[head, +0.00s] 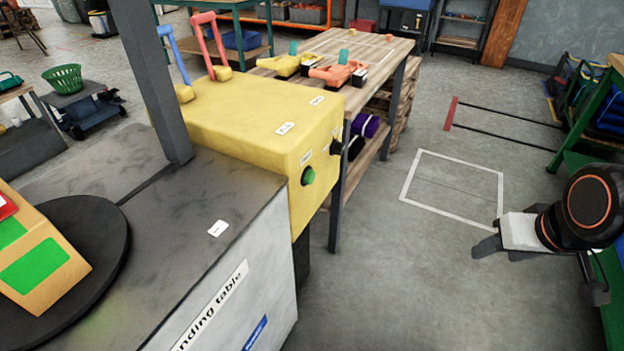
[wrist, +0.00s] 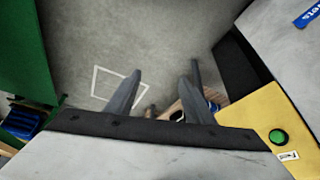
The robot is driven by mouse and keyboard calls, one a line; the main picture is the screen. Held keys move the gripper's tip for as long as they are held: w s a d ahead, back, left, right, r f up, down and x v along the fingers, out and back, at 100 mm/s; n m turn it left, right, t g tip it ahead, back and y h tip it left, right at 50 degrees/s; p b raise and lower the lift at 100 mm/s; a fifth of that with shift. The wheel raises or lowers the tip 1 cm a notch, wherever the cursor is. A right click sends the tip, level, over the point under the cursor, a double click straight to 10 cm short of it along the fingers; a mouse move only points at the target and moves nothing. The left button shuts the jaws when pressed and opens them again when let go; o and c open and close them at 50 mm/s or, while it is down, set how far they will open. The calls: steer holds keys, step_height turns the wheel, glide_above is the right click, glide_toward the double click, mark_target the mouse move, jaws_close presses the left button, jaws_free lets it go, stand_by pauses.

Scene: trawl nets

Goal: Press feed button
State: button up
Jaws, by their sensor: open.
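The feed button is a round green button (head: 308,175) on the front face of a yellow machine box (head: 265,110). A small white label sits beside it, and a black knob (head: 336,147) is further right on the same face. In the wrist view the green button (wrist: 278,137) is at the lower right on the yellow panel (wrist: 255,110). My gripper (head: 486,250) is at the right of the head view, over the floor and well apart from the button. In the wrist view my gripper (wrist: 160,88) has its two fingers spread with nothing between them.
A grey cabinet (head: 270,260) marked "nding table" stands left of the button, with a black disc (head: 105,245) on top. A wooden workbench (head: 385,55) is behind the yellow box. Open floor (head: 400,270) lies between the button and my gripper.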

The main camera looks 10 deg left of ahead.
steer(key=shift+c, duration=0.2)
jaws_close()
stand_by(1.6)
